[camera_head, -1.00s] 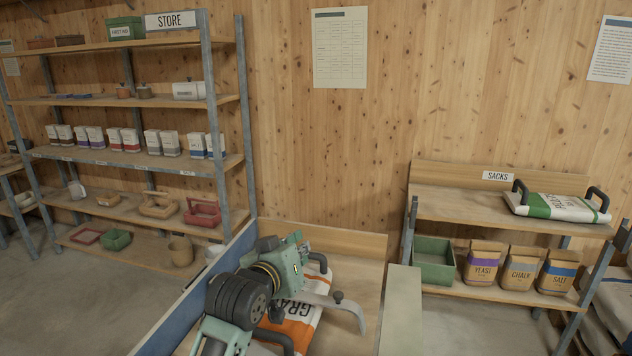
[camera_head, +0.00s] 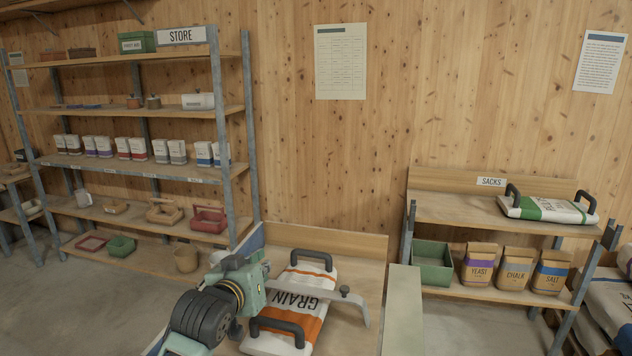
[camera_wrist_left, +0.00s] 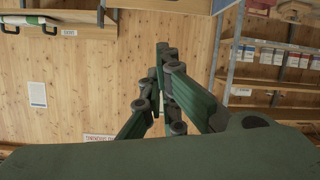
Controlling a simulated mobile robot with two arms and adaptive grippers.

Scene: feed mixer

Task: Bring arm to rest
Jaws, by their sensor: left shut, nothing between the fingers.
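My left arm comes in from the lower left in the head view. My left gripper (camera_head: 245,275) is at the left edge of the bench, beside the grain sack (camera_head: 318,276); its fingertips are hard to make out there. In the left wrist view the dark green fingers (camera_wrist_left: 160,75) are drawn together, shut and empty, with the plank wall behind them. The grain sack, white with orange bands and two dark handles, lies flat on the bench (camera_head: 370,262). My right gripper is in neither view.
A grey metal bar with a knob (camera_head: 345,297) reaches across the sack. The store shelf (camera_head: 150,170) stands at the left. The sacks shelf (camera_head: 450,208) at the right holds a green and white sack, a green crate (camera_head: 432,266) and several paper bags.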

